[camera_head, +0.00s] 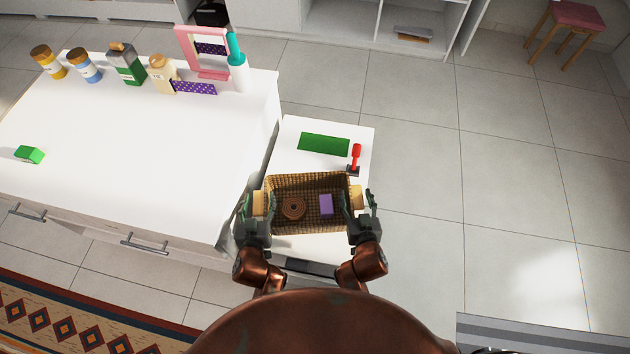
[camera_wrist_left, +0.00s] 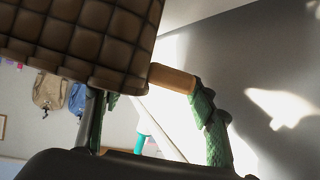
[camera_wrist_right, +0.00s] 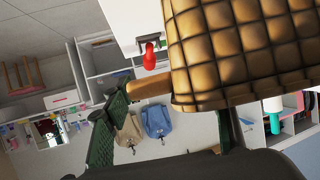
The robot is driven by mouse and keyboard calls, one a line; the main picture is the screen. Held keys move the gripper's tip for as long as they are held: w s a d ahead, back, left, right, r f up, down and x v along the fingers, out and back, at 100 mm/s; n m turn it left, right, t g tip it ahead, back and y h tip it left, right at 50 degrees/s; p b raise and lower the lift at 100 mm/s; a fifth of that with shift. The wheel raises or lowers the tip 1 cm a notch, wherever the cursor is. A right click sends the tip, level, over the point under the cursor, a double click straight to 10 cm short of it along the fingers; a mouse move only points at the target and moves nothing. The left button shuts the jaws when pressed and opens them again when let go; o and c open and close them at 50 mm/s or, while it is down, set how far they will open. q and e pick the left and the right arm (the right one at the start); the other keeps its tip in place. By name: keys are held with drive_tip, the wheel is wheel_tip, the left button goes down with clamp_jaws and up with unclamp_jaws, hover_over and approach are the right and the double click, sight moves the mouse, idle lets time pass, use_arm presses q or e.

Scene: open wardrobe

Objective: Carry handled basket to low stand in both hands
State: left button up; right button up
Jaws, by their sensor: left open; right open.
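The handled basket (camera_head: 283,225), brown and woven, is over or on the near part of the white low stand (camera_head: 346,134); I cannot tell whether it touches the top. A brown ring-shaped thing (camera_head: 293,208) and a purple block (camera_head: 326,204) lie inside it. My left gripper (camera_head: 256,208) is open at its left side, with the light wooden handle (camera_wrist_left: 172,79) between the fingers in the left wrist view. My right gripper (camera_head: 361,206) is open at the right side, with the other handle (camera_wrist_right: 149,87) between its fingers in the right wrist view.
A green mat (camera_head: 324,144) and a red-handled thing (camera_head: 356,156) are on the stand behind the basket. A white cabinet (camera_head: 130,140) with several bottles, a pink frame (camera_head: 203,52) and a green block (camera_head: 29,154) stands to the left.

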drive_tip(key=shift+s, duration=0.15)
use_arm(q)
drive_tip(key=v, duration=1.2)
use_arm(e)
drive_tip(key=v, duration=1.1)
drive_tip(key=shift+s+r, duration=0.25)
drive_tip(key=shift+s, duration=0.05)
drive_tip(key=shift+w, duration=0.1)
